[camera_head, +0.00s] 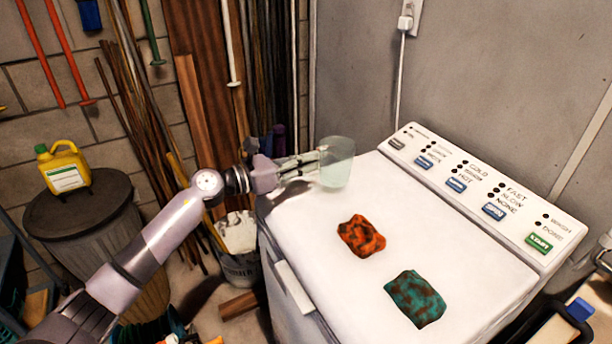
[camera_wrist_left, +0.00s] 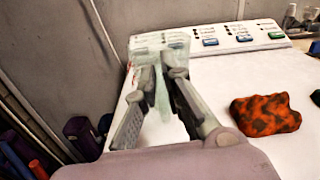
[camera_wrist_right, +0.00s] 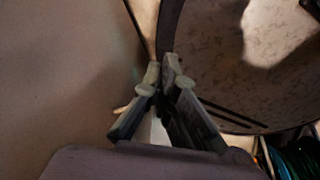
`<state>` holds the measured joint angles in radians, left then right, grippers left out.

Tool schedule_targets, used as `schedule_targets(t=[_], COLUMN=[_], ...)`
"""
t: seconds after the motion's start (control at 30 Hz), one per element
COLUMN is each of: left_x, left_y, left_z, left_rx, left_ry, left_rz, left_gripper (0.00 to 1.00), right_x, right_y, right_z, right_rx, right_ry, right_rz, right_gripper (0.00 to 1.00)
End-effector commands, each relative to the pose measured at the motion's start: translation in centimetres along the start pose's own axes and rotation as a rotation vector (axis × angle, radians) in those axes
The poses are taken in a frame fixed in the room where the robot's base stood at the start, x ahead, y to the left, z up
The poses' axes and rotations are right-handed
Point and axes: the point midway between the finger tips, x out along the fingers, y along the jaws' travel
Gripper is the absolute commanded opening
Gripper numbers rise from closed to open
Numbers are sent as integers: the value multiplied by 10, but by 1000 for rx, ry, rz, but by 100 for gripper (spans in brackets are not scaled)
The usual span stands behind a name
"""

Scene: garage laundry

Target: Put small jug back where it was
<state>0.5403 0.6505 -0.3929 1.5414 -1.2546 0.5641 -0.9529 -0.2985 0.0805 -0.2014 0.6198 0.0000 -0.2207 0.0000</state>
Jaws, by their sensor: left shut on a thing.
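The small jug (camera_head: 338,168) is a translucent, pale green vessel, upright at the far left corner of the washing machine's white top (camera_head: 440,240). I cannot tell whether its base touches the top. My left gripper (camera_head: 322,160) reaches in from the left and is shut on the jug's near side. In the left wrist view the jug (camera_wrist_left: 175,50) shows faintly between and beyond the fingertips (camera_wrist_left: 160,72). My right gripper (camera_wrist_right: 162,68) shows only in the right wrist view, with its fingertips together and nothing visible between them.
An orange-red cloth (camera_head: 361,236) and a teal cloth (camera_head: 416,298) lie on the washer top. The control panel (camera_head: 470,185) rises along its back edge. A yellow jug (camera_head: 62,166) stands on a lidded bin (camera_head: 75,215) at left. Timber and poles lean behind my left arm.

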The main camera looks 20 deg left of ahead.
Motion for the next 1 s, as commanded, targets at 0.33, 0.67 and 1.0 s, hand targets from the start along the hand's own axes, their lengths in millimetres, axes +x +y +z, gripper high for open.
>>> schedule_targets(t=[0.33,0.67,1.0], left_x=[1,0,0], left_y=[4,4,4], left_z=[-41,-45,-44], left_rx=[-3,-2,-2], left_ry=[-1,0,1], left_rz=[0,-1,-1], left_gripper=[0,0,29], right_x=[2,5,4], right_y=[3,2,-2], right_z=[-1,1,1], right_rx=[2,2,2], right_ry=[2,1,0], right_rz=[4,3,-2], right_gripper=[0,0,0])
